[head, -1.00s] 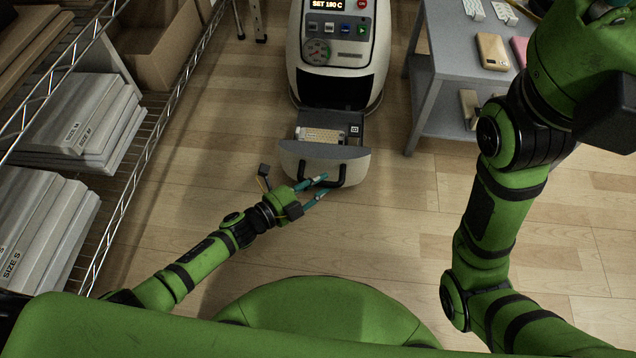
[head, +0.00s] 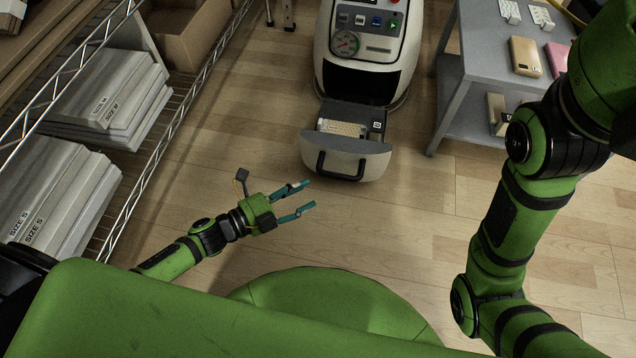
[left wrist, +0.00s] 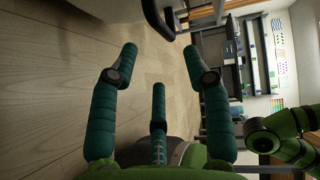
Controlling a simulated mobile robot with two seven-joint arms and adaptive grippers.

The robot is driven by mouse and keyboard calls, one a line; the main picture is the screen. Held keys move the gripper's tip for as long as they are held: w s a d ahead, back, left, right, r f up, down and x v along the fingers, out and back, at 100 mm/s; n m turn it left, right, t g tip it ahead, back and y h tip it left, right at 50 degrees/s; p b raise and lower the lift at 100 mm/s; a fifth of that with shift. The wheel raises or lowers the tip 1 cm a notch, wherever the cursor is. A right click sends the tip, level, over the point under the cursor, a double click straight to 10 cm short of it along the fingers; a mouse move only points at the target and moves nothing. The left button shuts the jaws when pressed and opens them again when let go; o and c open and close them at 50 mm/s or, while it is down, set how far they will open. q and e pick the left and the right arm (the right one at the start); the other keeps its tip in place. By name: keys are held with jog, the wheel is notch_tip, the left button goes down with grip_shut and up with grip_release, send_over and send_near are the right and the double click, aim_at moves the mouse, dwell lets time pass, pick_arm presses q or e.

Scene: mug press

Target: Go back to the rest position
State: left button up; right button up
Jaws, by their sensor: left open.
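My left gripper (head: 308,197) is open and empty over bare floor in the head view, with its teal fingers pointing right. It is apart from the press drawer (head: 345,155) and its black handle, in front and to the left of them. The left wrist view shows the spread fingers (left wrist: 160,75) with nothing between them and the dark handle (left wrist: 159,18) at the top. The drawer is pulled out from the white press (head: 366,55) and holds a light patterned item (head: 341,128). My right arm comes up the right side; its gripper is out of view.
A wire shelf (head: 160,146) with grey boxes marked by size (head: 105,98) stands at the left. A grey table (head: 447,92) with small packages (head: 524,56) stands at the right. The wooden floor between them is clear in front of the press.

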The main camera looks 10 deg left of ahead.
pick_arm(q)
jog(key=shift+v, duration=0.95)
